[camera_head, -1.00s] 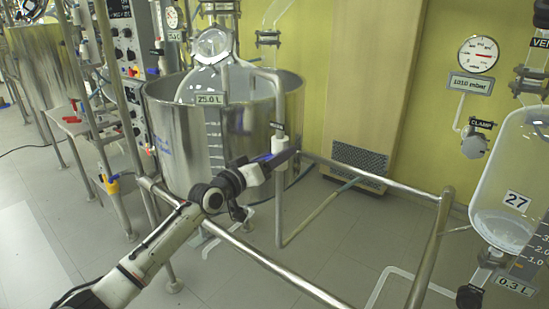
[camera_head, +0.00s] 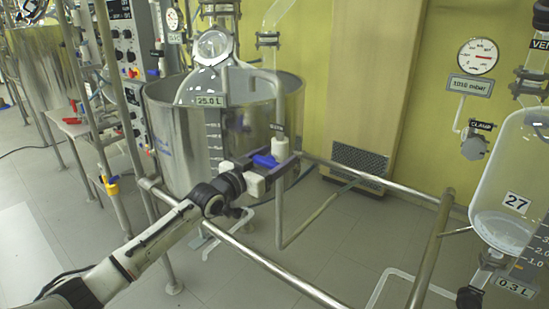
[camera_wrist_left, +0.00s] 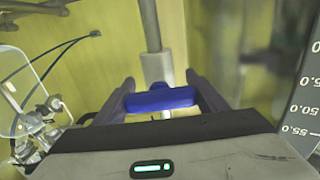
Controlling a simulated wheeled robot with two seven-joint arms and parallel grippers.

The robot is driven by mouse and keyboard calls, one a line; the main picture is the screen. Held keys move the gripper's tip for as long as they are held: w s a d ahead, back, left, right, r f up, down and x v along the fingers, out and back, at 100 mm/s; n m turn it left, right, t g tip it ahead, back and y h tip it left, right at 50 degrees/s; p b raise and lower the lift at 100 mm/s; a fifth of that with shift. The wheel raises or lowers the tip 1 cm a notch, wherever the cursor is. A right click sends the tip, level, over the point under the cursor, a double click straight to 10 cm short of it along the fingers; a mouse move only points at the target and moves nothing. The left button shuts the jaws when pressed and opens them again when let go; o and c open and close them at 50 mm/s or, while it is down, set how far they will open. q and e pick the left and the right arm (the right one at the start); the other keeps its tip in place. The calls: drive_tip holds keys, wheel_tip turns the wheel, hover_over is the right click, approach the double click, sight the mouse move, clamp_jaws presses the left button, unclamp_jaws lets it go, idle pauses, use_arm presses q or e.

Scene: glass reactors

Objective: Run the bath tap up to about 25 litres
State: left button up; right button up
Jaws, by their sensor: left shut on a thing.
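The bath is a large steel vessel (camera_head: 175,130) at the centre left of the head view. The tap has a white body (camera_head: 280,146) on a vertical pipe to the right of the bath. Its blue handle (camera_head: 264,160) also shows in the left wrist view (camera_wrist_left: 160,99), lying crosswise between the finger pads. My left gripper (camera_head: 277,166) is shut on the blue handle, with a finger at each end of it in the wrist view. Water inside the bath cannot be made out. My right gripper is not in view.
A steel rail (camera_head: 250,251) runs in front of the bath and under my left arm. A glass vessel marked 27 (camera_head: 505,185) hangs at the right, with a round gauge (camera_head: 478,56) on the wall.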

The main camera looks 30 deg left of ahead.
sight(263, 165)
use_arm(q)
drive_tip(key=o, duration=1.1)
drive_tip(key=shift+c, duration=0.2)
drive_tip(key=s, duration=0.9)
drive_tip(key=shift+s+a, duration=0.1)
drive_tip(key=shift+a, duration=0.25)
drive_tip(key=shift+s, duration=0.55)
